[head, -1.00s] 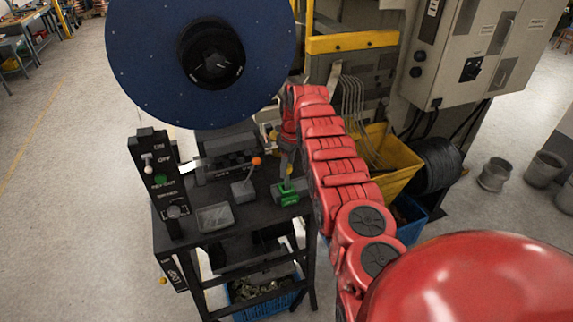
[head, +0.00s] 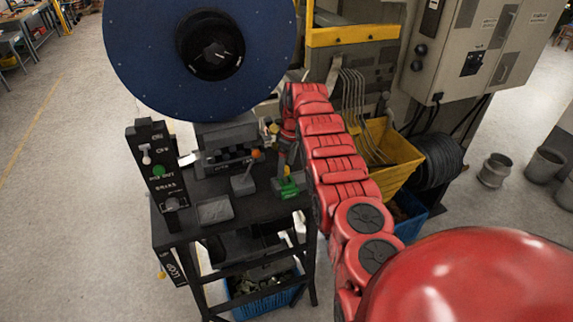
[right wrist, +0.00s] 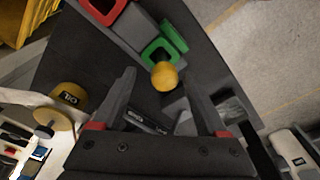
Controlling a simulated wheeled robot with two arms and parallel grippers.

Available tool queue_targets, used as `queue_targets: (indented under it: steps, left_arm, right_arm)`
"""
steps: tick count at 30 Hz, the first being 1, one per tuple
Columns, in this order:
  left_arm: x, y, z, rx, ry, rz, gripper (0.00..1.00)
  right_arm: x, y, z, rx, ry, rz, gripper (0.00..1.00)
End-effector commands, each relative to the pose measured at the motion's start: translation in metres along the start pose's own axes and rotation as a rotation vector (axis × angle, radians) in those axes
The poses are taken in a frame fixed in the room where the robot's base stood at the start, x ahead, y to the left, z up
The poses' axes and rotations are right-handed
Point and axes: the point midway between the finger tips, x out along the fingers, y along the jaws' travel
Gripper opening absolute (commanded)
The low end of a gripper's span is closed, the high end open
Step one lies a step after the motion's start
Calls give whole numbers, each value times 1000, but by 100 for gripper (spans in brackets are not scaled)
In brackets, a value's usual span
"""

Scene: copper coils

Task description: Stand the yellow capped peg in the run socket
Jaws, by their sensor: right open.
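The yellow capped peg (right wrist: 165,76) shows as a round yellow cap over the green-framed socket (right wrist: 160,53) in the right wrist view. In the head view the yellow cap (head: 287,170) is a small spot just above the green socket (head: 288,187). It appears to stand in that socket; its lower part is hidden. My right gripper (right wrist: 161,80) is open, with its fingers apart on either side of the cap in the picture and no contact visible. A red-framed socket (right wrist: 101,10) lies beside the green one. My left gripper is not in view.
A large blue reel (head: 130,60) stands behind the black bench (head: 178,222). An orange-knobbed lever (head: 256,155), a grey tray (head: 214,210) and a switch panel (head: 155,165) crowd the bench. A yellow bin (head: 395,165) stands to the right.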

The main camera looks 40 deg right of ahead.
Motion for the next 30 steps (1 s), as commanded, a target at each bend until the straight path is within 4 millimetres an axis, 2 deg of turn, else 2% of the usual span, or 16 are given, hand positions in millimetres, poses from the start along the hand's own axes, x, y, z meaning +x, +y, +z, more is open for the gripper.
queue_targets:
  steps: [6,10,19,20,23,24,27,30]
  left_arm:
    - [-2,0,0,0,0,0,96]
    - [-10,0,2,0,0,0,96]
    - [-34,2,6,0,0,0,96]
    - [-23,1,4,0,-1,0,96]
    - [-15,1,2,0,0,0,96]
    - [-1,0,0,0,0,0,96]
    - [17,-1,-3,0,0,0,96]
    - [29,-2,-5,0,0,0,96]
  right_arm:
    - [-1,0,0,0,1,1,76]
    - [-9,1,0,1,1,0,76]
    - [-60,0,0,-1,3,4,76]
    - [-73,-1,-3,-3,3,4,76]
    - [-96,-2,-3,-2,4,1,76]
    - [-114,1,-2,1,2,3,76]
    - [-141,1,-2,0,2,3,76]
    - [-161,0,-1,0,1,1,76]
